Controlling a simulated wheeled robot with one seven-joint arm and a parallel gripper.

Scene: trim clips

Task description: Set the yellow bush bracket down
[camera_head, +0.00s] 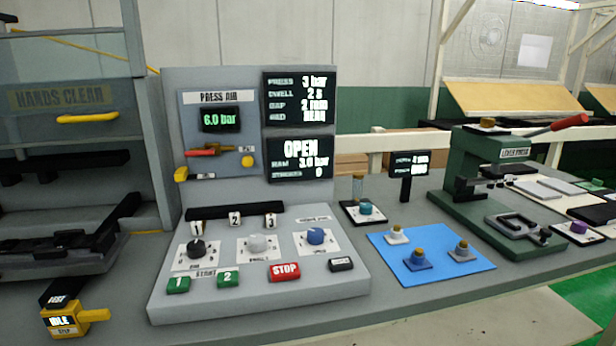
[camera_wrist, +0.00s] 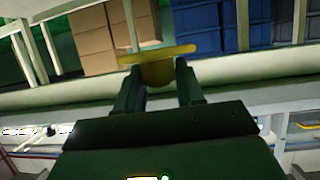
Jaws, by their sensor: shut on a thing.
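The yellow bush bracket (camera_wrist: 158,52) shows in the wrist view between my fingertips, with a flat plate across the top and a rounded part below. My gripper (camera_wrist: 158,70) is shut on it and holds it up in the air. The fingers hide part of its sides. Neither my gripper nor the yellow bracket is seen in the head view. There, a blue mat (camera_head: 398,268) on the bench carries a white bracket (camera_head: 396,236), a blue bracket (camera_head: 417,262) and a grey bracket (camera_head: 462,252), each with a brass-coloured top.
A green lever press (camera_head: 473,192) stands right of the mat. A teal part (camera_head: 366,208) sits on a small pad behind the mat; a purple part (camera_head: 579,227) sits at far right.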

